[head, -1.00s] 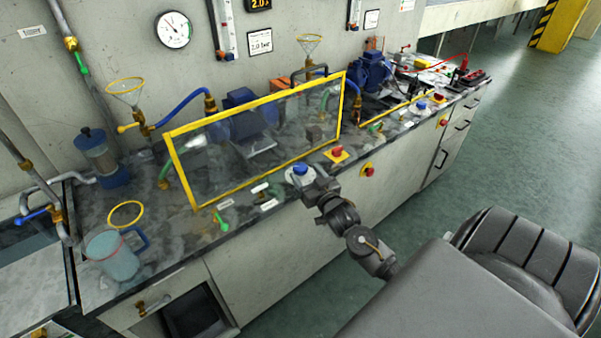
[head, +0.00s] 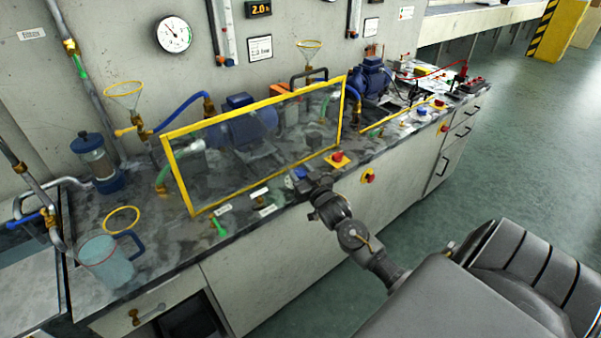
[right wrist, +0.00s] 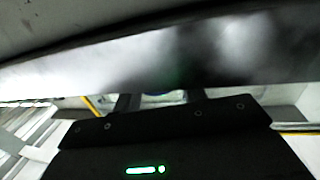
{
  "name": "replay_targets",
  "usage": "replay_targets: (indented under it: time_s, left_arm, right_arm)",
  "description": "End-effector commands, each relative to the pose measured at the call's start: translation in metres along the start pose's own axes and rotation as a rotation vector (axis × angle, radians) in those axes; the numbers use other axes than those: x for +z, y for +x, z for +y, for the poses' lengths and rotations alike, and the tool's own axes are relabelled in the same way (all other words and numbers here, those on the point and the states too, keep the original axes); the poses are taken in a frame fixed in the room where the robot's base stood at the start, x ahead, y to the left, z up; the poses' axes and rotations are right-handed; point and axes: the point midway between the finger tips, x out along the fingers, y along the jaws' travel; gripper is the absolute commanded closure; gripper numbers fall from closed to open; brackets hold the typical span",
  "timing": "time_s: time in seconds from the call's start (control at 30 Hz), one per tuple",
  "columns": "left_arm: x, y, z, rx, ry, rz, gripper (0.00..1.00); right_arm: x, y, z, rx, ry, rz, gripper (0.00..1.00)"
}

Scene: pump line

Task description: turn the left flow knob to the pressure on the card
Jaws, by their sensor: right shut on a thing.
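The left flow knob (head: 299,173), blue on a pale base, sits at the bench's front edge below the yellow-framed clear guard. My right gripper (head: 308,181) is shut on it and covers much of it. In the right wrist view a small pale and blue patch (right wrist: 163,98) shows between the dark fingers; the rest is blurred. A round dial gauge (head: 174,34) and a lit display (head: 258,8) reading about 2.0 are on the wall. My left gripper is out of view.
The clear guard (head: 191,206) stands just behind the knob. A red button on a yellow plate (head: 338,159) is close on the right. A green lever (head: 219,226) and small labels lie to the left. A jug (head: 106,263) stands far left.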

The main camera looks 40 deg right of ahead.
Motion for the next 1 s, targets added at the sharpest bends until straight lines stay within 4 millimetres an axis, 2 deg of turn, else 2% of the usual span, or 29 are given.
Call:
replay_targets:
  time_s: [0.33, 0.63, 0.67, 0.8, 1.0]
  left_arm:
    - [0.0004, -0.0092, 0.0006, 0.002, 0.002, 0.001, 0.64]
    - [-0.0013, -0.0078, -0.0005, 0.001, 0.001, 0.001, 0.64]
    - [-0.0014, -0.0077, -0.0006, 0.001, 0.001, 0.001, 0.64]
    - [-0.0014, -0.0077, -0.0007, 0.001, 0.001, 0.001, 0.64]
    - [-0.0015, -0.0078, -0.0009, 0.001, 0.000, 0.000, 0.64]
  right_arm:
    - [-0.0010, 0.0006, -0.0007, 0.126, 0.004, 0.000, 0.81]
    - [0.0004, 0.0003, -0.0004, 0.136, 0.001, -0.001, 0.81]
    - [0.0004, 0.0003, -0.0004, 0.136, 0.001, -0.001, 0.56]
    - [0.0004, 0.0002, -0.0003, 0.135, 0.001, -0.001, 0.37]
    - [0.0003, 0.0002, -0.0003, 0.135, 0.001, 0.000, 0.36]
